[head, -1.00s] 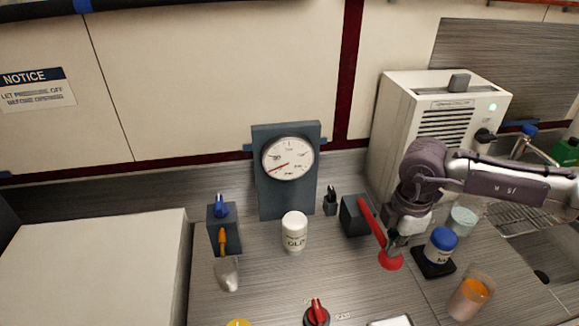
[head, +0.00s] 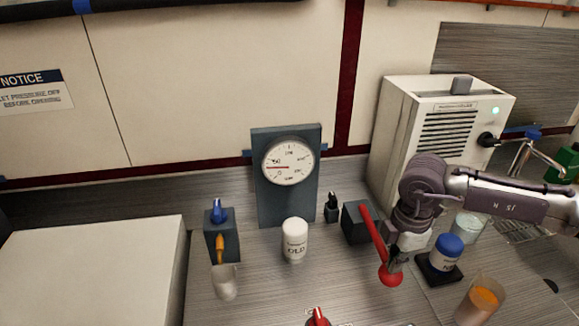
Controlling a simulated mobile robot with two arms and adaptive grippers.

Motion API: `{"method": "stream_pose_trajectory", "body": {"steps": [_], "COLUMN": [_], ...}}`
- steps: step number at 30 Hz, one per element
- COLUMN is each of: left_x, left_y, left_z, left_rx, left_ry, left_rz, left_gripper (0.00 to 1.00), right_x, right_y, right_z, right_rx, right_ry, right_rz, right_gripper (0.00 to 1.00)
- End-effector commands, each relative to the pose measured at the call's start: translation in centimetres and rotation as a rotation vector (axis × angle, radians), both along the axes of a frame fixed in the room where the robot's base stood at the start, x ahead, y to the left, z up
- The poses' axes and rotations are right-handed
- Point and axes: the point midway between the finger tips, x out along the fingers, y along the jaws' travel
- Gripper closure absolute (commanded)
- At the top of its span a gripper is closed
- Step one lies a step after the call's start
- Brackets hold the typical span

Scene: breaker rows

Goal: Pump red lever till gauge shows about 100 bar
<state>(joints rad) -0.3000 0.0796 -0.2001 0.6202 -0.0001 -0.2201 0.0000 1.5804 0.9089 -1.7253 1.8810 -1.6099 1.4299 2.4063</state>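The round white gauge (head: 288,161) is on an upright grey-blue panel (head: 287,204). Its red needle points almost straight left, at the low part of the dial; the numbers are too small to read surely. The red lever (head: 374,237) leans out of a dark block (head: 354,223) toward the front right and ends in a red knob (head: 390,275). My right gripper (head: 397,261) is at the lever's knob end, seemingly touching it. Its dark fingertips are small and partly overlap the lever, so their grip is unclear. My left gripper is out of view.
A white jar (head: 295,241) stands before the gauge. A blue-and-orange valve (head: 221,236) is left of it. A blue-capped jar (head: 447,252) and an orange-filled glass (head: 480,302) stand right of the knob. A vented cabinet (head: 440,128) stands behind my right arm.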

Motion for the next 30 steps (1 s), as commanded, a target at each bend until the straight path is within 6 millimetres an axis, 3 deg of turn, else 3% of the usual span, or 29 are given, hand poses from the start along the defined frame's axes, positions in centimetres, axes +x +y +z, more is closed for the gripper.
{"method": "stream_pose_trajectory", "body": {"steps": [24,30], "left_x": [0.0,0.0], "left_y": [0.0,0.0], "left_z": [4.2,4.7], "left_rx": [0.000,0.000], "left_ry": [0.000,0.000], "left_rz": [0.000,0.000], "left_gripper": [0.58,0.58], "right_x": [0.0,0.0], "right_y": [0.0,0.0], "right_z": [7.6,8.7], "right_rx": [0.000,0.000], "right_ry": [-0.001,-0.001], "right_rz": [0.000,0.000], "right_gripper": [1.00,1.00]}}
